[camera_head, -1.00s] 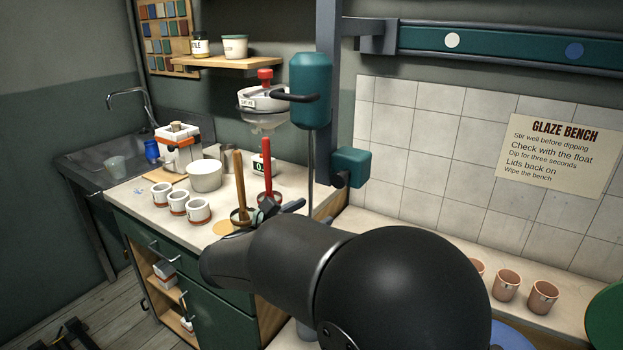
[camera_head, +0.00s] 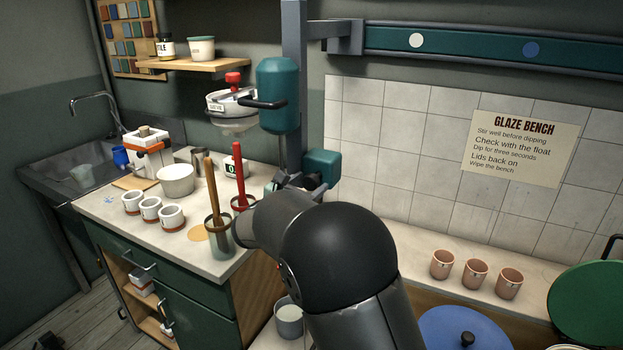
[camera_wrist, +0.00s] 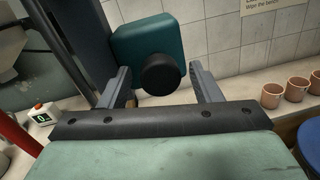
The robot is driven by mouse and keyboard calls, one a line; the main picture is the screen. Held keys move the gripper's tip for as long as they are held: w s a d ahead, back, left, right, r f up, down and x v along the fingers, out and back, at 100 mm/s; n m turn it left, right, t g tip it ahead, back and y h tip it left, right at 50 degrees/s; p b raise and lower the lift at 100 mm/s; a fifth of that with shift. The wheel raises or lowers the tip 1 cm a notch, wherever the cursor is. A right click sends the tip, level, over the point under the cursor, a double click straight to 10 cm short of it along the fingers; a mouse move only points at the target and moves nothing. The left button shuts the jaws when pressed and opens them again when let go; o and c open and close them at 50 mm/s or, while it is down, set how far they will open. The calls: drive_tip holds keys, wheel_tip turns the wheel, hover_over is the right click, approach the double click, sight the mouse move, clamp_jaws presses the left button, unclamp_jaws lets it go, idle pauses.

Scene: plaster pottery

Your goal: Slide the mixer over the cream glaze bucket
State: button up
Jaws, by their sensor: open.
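The mixer has a teal motor body (camera_head: 278,95) with a dark handle, hung on a grey upright. Lower on it is a teal box (camera_head: 322,163) with a black knob. In the wrist view the box (camera_wrist: 140,38) and round knob (camera_wrist: 161,75) lie straight ahead. My gripper (camera_wrist: 163,84) is open, its fingers to the left and right of the knob; contact cannot be told. In the head view my gripper (camera_head: 293,184) is partly hidden by my arm. The teal rail (camera_head: 480,50) bears a cream dot and a blue dot. I cannot tell which bucket holds cream glaze.
A blue lid (camera_head: 440,325) and a green lid (camera_head: 595,305) are at lower right. A pale bucket (camera_head: 289,318) stands partly behind my arm. Several clay cups (camera_head: 475,273) line the wall ledge. Pots with a wooden stick (camera_head: 212,190) and red stick (camera_head: 239,170) stand left.

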drive_tip(key=shift+x, duration=0.95)
drive_tip(key=shift+c, duration=0.4)
clamp_jaws()
drive_tip(key=shift+d+f, duration=0.1)
